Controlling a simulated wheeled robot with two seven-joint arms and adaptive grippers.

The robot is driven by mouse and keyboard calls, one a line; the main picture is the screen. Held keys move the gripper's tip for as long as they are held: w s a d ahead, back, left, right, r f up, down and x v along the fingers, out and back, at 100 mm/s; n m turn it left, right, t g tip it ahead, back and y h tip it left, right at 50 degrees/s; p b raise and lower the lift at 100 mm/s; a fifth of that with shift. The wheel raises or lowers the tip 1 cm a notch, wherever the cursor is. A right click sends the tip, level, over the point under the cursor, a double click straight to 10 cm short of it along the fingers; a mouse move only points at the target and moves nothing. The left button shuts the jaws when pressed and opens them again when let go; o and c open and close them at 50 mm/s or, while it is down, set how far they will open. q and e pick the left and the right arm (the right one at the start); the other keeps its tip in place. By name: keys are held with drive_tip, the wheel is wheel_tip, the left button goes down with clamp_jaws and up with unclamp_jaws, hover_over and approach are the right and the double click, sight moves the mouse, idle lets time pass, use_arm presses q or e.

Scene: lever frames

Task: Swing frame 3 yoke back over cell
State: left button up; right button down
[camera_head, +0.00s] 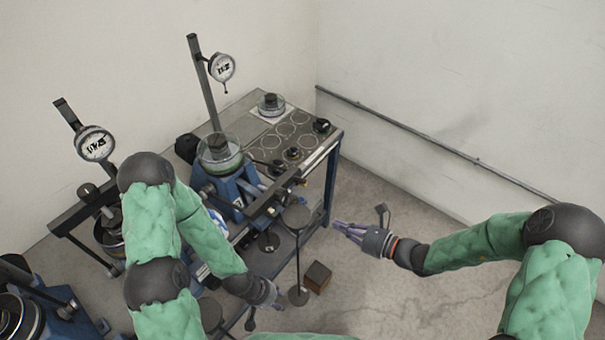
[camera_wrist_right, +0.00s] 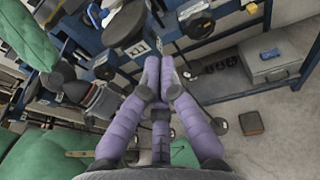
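The nearest whole lever frame (camera_head: 228,190) is blue, with a clear-walled cell (camera_head: 220,158) and a dial gauge (camera_head: 222,67) on a tilted post, set off the cell. A dark crossbar (camera_head: 262,207) lies in front of the cell.
A hanger disc (camera_head: 295,216) on a rod hangs by the bench's front. A brown block (camera_head: 318,276) is on the floor. A grey box (camera_wrist_right: 272,60) sits on the lower shelf. Floor at right is open.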

drive_tip(key=w+a+r+m+t, duration=0.1)
drive_tip(key=w+a+r, duration=0.4)
drive_tip(key=w+a, duration=0.3)
drive_tip(key=shift+w+a+t, duration=0.2)
drive_tip(key=shift+w+t, duration=0.1)
drive_tip(key=shift+w, duration=0.1)
idle(0.5)
